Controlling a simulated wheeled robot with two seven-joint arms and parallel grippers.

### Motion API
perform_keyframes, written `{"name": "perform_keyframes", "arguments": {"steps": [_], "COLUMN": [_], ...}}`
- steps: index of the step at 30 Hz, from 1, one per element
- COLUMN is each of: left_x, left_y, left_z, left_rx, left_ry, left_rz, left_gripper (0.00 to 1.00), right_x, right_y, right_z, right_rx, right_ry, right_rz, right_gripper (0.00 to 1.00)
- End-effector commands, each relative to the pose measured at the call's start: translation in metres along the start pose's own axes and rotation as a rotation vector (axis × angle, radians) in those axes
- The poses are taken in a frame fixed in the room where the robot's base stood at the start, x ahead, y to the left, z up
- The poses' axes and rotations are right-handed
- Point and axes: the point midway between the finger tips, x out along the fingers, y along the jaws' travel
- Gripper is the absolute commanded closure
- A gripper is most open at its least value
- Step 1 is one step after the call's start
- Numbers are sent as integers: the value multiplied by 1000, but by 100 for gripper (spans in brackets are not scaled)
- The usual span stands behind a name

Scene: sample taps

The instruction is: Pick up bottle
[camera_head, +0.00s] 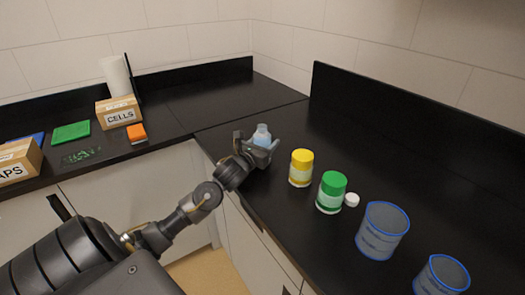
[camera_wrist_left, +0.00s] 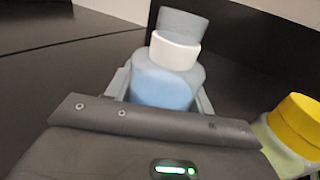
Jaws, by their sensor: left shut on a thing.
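A small bottle (camera_head: 262,134) with a blue lower part and a pale grey top is at the far end of the right-hand counter. My left gripper (camera_head: 262,148) is shut on this bottle, with a finger on each side of it. In the left wrist view the bottle (camera_wrist_left: 162,88) stands between the fingers, showing a blue body, a white collar and a grey-blue cap. Its lower end is hidden behind my gripper, so I cannot tell whether it touches the counter. My right gripper is not in view.
A yellow-lidded jar (camera_head: 301,168) stands just right of the gripper. Then come a green-lidded jar (camera_head: 331,192), a small white cap (camera_head: 352,200) and two blue-rimmed containers (camera_head: 382,231). A CELLS box (camera_head: 118,112) is on the left counter. The counter behind the bottle is clear.

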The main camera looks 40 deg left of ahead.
Motion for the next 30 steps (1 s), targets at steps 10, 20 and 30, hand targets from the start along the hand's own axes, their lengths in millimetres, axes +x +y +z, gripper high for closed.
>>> {"name": "perform_keyframes", "arguments": {"steps": [10, 20, 30], "left_x": [0, -8, -80], "left_y": [0, -2, -23], "left_z": [3, 42, 104], "left_rx": [0, 3, 5], "left_ry": [-2, -6, -4], "left_rz": [0, -2, -3], "left_gripper": [80, 80, 80], "right_x": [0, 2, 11], "right_y": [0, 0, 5], "right_z": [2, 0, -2], "right_rx": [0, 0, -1], "right_ry": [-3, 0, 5], "right_rz": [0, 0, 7], "right_gripper": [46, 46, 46]}}
